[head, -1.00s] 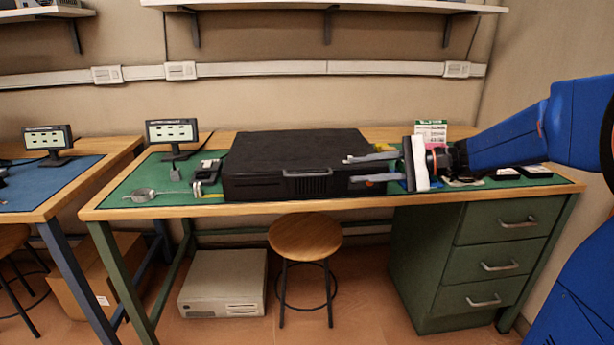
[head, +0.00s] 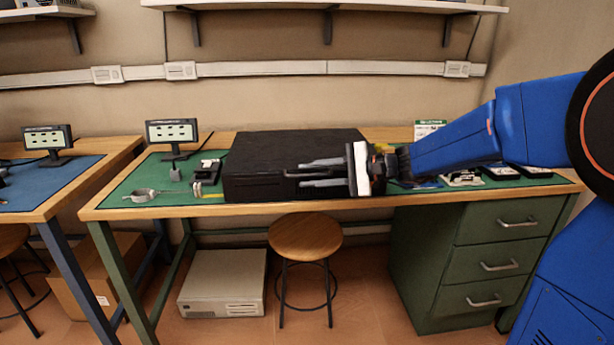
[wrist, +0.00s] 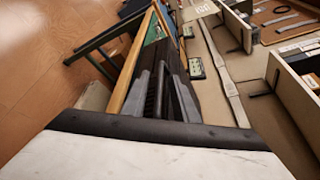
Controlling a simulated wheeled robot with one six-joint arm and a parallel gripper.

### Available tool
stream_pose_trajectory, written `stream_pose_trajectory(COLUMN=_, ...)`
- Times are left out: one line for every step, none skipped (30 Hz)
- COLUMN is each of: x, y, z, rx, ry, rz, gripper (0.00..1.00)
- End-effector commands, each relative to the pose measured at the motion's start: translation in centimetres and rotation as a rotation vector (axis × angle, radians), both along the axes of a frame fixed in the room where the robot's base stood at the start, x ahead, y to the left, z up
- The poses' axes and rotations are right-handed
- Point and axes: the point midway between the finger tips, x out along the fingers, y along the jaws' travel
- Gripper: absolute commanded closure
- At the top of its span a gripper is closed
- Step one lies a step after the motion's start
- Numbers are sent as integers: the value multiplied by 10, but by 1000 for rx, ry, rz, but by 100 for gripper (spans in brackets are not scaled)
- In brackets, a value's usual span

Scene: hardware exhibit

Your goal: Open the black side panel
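A black case (head: 258,160) lies flat on the green mat of the desk. The task's black side panel is not clearly distinct from the rest of the black case. My gripper (head: 303,174) is in front of the right half of the case's front face, fingers pointing left, one above the other with a gap between them. It looks open and empty.
Cards and black trays (head: 500,173) are at the right. A stool (head: 305,238) stands in front, and a drawer unit (head: 480,262) is below right.

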Motion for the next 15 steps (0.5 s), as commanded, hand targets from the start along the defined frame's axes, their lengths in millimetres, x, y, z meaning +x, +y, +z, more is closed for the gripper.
stream_pose_trajectory(x=1, y=4, z=-1, rx=0, ry=0, rz=1, gripper=74)
stream_pose_trajectory(x=2, y=6, z=-1, rx=-1, ry=0, rz=1, gripper=74)
stream_pose_trajectory(x=2, y=8, z=-2, rx=-1, ry=0, rz=1, gripper=74)
stream_pose_trajectory(x=3, y=9, z=-2, rx=-2, ry=-1, rz=0, gripper=74)
stream_pose_trajectory(x=3, y=10, z=-3, rx=-2, ry=-1, rz=0, gripper=74)
stream_pose_trajectory(x=3, y=11, z=-3, rx=-1, ry=-1, rz=1, gripper=74)
stream_pose_trajectory(x=3, y=12, z=-3, rx=-1, ry=-1, rz=1, gripper=74)
stream_pose_trajectory(x=4, y=12, z=-3, rx=-1, ry=-1, rz=1, gripper=74)
stream_pose_trajectory(x=4, y=12, z=-3, rx=-1, ry=-1, rz=1, gripper=74)
stream_pose_trajectory(x=4, y=12, z=-3, rx=-2, ry=-1, rz=0, gripper=74)
stream_pose_trajectory(x=4, y=12, z=-3, rx=-2, ry=-1, rz=0, gripper=74)
stream_pose_trajectory(x=4, y=12, z=-3, rx=-1, ry=0, rz=0, gripper=74)
stream_pose_trajectory(x=4, y=12, z=-3, rx=-1, ry=0, rz=0, gripper=74)
stream_pose_trajectory(x=4, y=12, z=-3, rx=-1, ry=0, rz=0, gripper=74)
stream_pose_trajectory(x=4, y=12, z=-3, rx=-1, ry=0, rz=0, gripper=74)
